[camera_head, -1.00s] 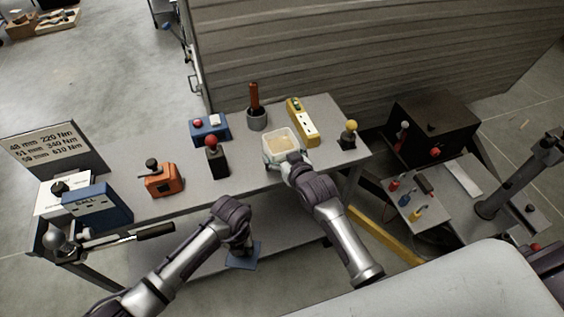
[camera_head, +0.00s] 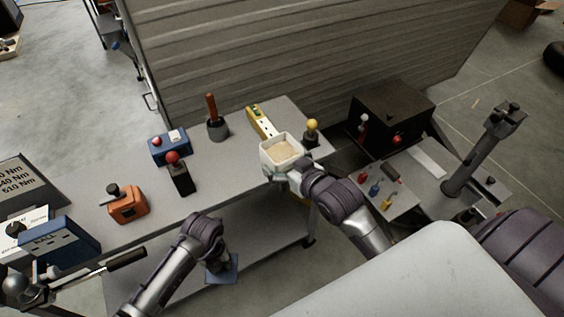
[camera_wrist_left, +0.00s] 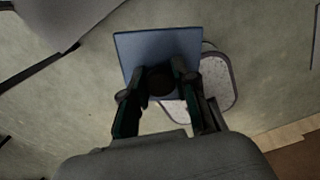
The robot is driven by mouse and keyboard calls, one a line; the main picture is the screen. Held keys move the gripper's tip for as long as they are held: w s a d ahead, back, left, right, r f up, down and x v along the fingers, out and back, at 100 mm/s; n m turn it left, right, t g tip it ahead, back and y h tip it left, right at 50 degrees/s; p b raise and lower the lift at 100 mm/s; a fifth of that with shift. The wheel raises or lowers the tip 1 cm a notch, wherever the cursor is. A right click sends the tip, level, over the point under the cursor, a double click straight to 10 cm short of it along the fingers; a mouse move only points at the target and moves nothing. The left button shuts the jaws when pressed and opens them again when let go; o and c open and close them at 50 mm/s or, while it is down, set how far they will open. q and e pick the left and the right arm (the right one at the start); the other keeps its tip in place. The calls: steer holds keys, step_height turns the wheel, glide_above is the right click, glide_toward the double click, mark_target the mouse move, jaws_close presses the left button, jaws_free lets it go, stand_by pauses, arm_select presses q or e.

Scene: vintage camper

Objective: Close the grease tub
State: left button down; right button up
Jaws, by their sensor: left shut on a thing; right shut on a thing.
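The grease tub (camera_head: 281,164) is a white, square, open-topped tub with beige grease showing inside. My right gripper (camera_head: 284,176) is shut on it from the near side. The tub is upright at the bench's front edge; it looks raised, but the gap is unclear. The lid (camera_head: 222,270) is a flat blue square, apart from the tub, lower and to its left, in front of the bench. My left gripper (camera_head: 218,258) is shut on the lid's dark knob (camera_wrist_left: 160,80), seen in the left wrist view between the fingers, with the blue lid (camera_wrist_left: 150,47) beyond.
The bench (camera_head: 210,185) carries an orange box (camera_head: 125,204), a red-knobbed lever (camera_head: 178,176), a blue switch box (camera_head: 170,147), a yellow power strip (camera_head: 261,122) and a yellow-knobbed lever (camera_head: 311,132). A black box (camera_head: 392,110) stands on the right. The bench front has bare room.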

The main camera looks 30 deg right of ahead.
mark_target(284, 166)
steer(key=o, duration=0.7)
steer(key=shift+c, duration=0.2)
steer(key=c, duration=1)
steer(key=shift+c, duration=0.2)
